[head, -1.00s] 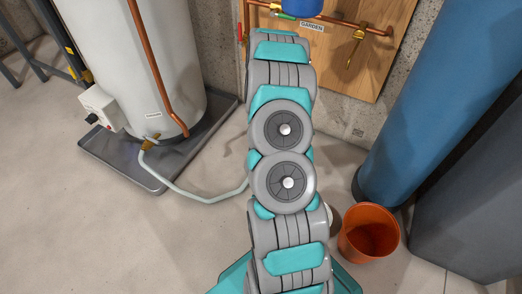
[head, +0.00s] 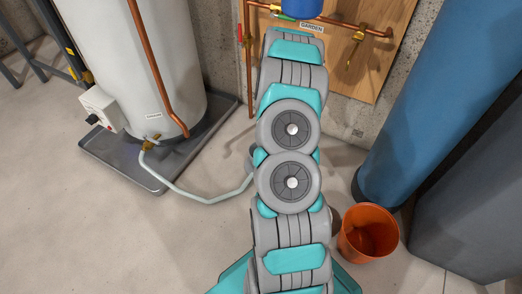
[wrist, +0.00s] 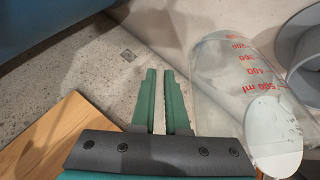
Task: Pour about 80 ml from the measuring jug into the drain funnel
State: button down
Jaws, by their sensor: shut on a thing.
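The measuring jug (wrist: 222,80) is clear with red markings, and its 500 ml mark is towards the lower edge of the wrist view. A pale oval shows at its lower end; I cannot tell whether it is liquid or the opening. My gripper (wrist: 158,72) has green fingers close together beside the jug, shut on it, though the gripped part is hard to see. A grey round rim (wrist: 289,38) at the right edge looks like the drain funnel, partly behind the jug. No pouring stream is visible. In the head view my arm hides the gripper and jug.
An orange bucket (head: 368,232) stands on the floor by a blue tank (head: 425,100). A white water heater (head: 140,60) stands in a grey tray (head: 125,165), with a pale hose (head: 205,199) running behind my arm. A wooden board (head: 345,50) carries copper pipes.

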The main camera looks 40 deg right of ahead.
jog(key=s+d+f+t+y+b, duration=0.1)
jog(key=f+b, duration=0.2)
jog(key=f, duration=0.2)
jog(key=s+f+t+y+b, duration=0.1)
jog(key=f+b, duration=0.2)
jog(key=f, duration=0.2)
jog(key=d+f+m+t+y+b, duration=0.1)
jog(key=f+b, duration=0.2)
jog(key=f, duration=0.2)
jog(key=shift+s+d+f+b, duration=0.35)
jog(key=shift+s+f, duration=0.05)
jog(key=shift+s+d+f+t+y+b, duration=0.15)
jog(key=shift+f+t+y+b, duration=0.35)
jog(key=shift+f+b, duration=0.35)
jog(key=shift+s+d+f+t+y, duration=0.1)
jog(key=shift+f+t+y, duration=0.2)
jog(key=shift+t, duration=0.2)
